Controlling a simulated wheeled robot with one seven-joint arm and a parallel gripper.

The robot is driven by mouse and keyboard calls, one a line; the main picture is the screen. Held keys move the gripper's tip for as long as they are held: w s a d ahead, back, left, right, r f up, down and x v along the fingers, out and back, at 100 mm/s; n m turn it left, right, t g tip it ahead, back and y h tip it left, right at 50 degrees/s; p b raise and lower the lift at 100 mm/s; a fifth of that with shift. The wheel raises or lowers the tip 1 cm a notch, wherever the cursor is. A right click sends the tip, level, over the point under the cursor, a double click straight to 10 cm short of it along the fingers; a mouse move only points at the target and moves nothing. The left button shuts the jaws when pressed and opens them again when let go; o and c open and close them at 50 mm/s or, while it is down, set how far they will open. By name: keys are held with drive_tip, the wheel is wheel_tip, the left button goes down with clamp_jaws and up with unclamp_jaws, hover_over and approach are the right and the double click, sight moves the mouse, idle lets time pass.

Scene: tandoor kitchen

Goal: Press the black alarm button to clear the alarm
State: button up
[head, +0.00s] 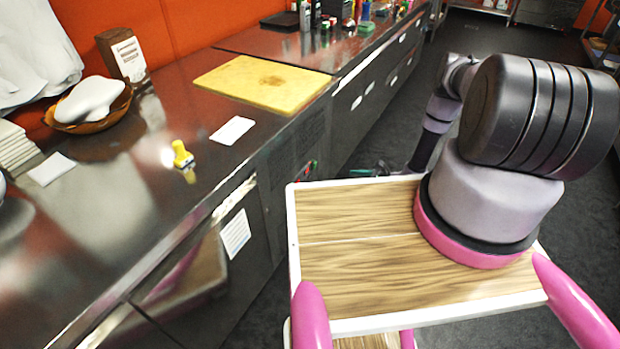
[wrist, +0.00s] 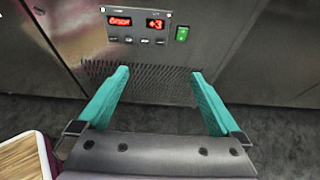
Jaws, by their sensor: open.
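A control panel (wrist: 138,28) is set in the steel counter front in the wrist view. It has two red lit displays, the right one (wrist: 155,24) reading +3, and a row of small dark buttons (wrist: 136,41) below them. The labels are too small to read, so I cannot tell which is the alarm button. A green switch (wrist: 182,33) sits to the right. My gripper (wrist: 160,73) is open and empty, its teal fingers apart below the panel in the picture. In the head view the panel (head: 311,168) is a small lit patch, with my gripper (head: 366,172) beside it.
A perforated grille (wrist: 150,88) lies below the panel. On the steel counter (head: 110,215) are a yellow cutting board (head: 262,83), a yellow-handled stamp-like tool (head: 182,155), a white card (head: 232,130) and a basket (head: 90,121). Dark floor (head: 385,120) is clear alongside the counter.

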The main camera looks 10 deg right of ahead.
drive_tip(key=shift+x, duration=2.2)
